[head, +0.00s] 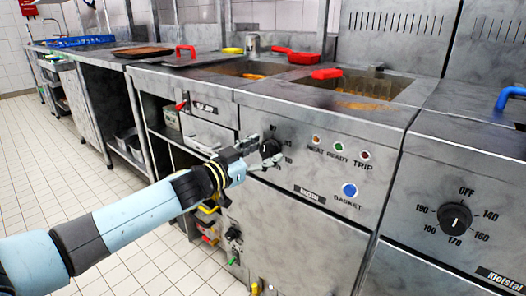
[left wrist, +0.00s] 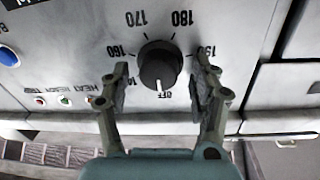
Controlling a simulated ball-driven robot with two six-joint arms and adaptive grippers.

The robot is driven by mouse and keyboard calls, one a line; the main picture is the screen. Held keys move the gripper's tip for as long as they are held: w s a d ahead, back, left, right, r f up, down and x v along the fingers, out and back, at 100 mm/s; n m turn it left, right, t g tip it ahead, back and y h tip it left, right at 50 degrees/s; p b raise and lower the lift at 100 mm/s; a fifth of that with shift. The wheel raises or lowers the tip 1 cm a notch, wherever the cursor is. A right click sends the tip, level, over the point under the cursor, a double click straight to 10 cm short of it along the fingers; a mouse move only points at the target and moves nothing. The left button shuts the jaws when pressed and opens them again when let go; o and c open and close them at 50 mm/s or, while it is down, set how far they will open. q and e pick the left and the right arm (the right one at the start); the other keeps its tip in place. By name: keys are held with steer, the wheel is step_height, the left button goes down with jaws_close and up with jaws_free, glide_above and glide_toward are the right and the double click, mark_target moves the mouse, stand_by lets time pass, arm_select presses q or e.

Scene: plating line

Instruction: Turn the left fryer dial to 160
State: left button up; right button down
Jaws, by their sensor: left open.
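The left fryer dial (head: 271,147) is a round black knob on the steel front panel, partly covered by my gripper in the head view. In the left wrist view, which is upside down, the dial (left wrist: 159,64) shows whole, with OFF, 160, 170, 180 and 190 around it. Its white mark points at OFF. My left gripper (head: 266,152) is at the panel, and its fingers stand open on either side of the dial in the left wrist view (left wrist: 162,75). Gaps show between fingers and knob. My right gripper is not in view.
Indicator lights (head: 340,146) and a blue button (head: 349,190) sit right of the dial. A second dial (head: 455,217) is on the panel at the far right. Red-handled baskets (head: 327,74) are at the fryer wells above. The tiled floor at left is clear.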

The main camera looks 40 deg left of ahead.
arm_select(q)
steer(key=shift+w, duration=0.15)
steer(key=shift+c, duration=0.5)
steer(key=c, duration=1.1)
